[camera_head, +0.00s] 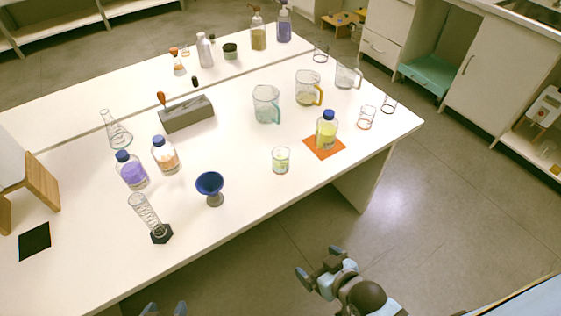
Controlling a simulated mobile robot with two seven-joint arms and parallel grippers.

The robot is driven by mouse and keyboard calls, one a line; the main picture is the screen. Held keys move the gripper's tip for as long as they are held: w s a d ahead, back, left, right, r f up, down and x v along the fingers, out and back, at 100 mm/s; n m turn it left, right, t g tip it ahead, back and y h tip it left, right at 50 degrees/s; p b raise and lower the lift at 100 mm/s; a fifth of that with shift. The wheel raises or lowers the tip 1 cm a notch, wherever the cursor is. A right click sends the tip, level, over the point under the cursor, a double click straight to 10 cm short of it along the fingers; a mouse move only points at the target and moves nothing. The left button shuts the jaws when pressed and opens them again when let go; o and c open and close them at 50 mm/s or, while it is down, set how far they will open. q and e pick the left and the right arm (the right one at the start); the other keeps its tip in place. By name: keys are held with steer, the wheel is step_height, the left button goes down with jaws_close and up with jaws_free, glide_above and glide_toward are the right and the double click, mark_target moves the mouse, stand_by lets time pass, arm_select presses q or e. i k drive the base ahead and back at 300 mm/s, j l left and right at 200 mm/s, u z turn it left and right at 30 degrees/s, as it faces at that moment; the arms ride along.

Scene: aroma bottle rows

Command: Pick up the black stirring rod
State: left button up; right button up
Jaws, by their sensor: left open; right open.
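I cannot clearly make out a black stirring rod in the head view. A small black upright item (195,81) stands behind the grey block (187,114) on the white table (235,150); it is too small to identify. My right gripper (319,264) is open and empty, in front of the table's near edge and over the floor. My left gripper (165,308) shows only its blue fingertips at the bottom edge. They are apart, with nothing seen between them.
A blue funnel (210,184), a measuring cylinder (147,212) and a small beaker (280,160) stand near the front edge. Two jugs (266,104) (308,88) stand behind. Floor is clear at right.

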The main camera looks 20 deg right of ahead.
mark_target(194, 79)
steer(key=i+l, duration=0.1)
steer(key=l, duration=0.4)
steer(key=i+l, duration=0.1)
steer(key=l, duration=0.4)
steer(key=i+l, duration=0.1)
steer(key=l, duration=0.35)
steer(key=i+l, duration=0.1)
steer(key=l, duration=0.4)
steer(key=i+l, duration=0.1)
steer(key=l, duration=0.4)
